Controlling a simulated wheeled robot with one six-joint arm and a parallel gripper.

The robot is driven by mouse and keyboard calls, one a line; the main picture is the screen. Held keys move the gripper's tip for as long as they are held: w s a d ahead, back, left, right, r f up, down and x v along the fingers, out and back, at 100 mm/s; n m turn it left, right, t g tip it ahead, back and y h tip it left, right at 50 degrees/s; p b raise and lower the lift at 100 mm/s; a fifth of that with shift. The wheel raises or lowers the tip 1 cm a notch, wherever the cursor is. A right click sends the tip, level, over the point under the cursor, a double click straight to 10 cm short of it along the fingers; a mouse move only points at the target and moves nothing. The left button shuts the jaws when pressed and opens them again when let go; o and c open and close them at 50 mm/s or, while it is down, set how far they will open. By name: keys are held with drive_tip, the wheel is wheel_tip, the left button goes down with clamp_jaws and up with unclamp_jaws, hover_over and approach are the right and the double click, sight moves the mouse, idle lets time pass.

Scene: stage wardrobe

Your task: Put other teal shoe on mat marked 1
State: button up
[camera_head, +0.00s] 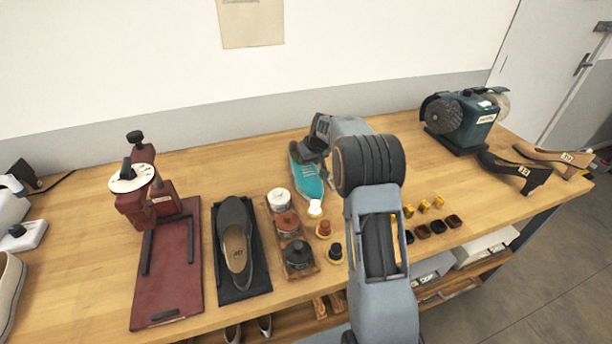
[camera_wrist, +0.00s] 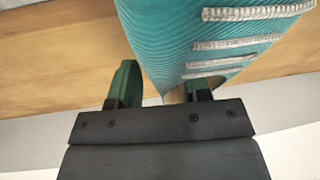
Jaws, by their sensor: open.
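A teal shoe (camera_head: 307,184) lies on the table behind the row of small jars, partly hidden by my arm. My gripper (camera_head: 318,143) is over its far end, with the fingers mostly hidden in the head view. In the wrist view the teal shoe (camera_wrist: 185,45) with pale laces fills the upper right. The open fingers of my gripper (camera_wrist: 162,88) are close to its lower end, and the shoe covers part of the right finger. Whether they touch it I cannot tell. I see no other teal shoe and can read no mat marked 1.
A dark mat (camera_head: 257,281) carries a grey slip-on shoe (camera_head: 234,227). Left of it is a red board (camera_head: 165,300) with a clamp stand. A grinder (camera_head: 468,120) and heeled shoes are at right.

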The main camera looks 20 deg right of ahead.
clamp_jaws()
idle(0.5)
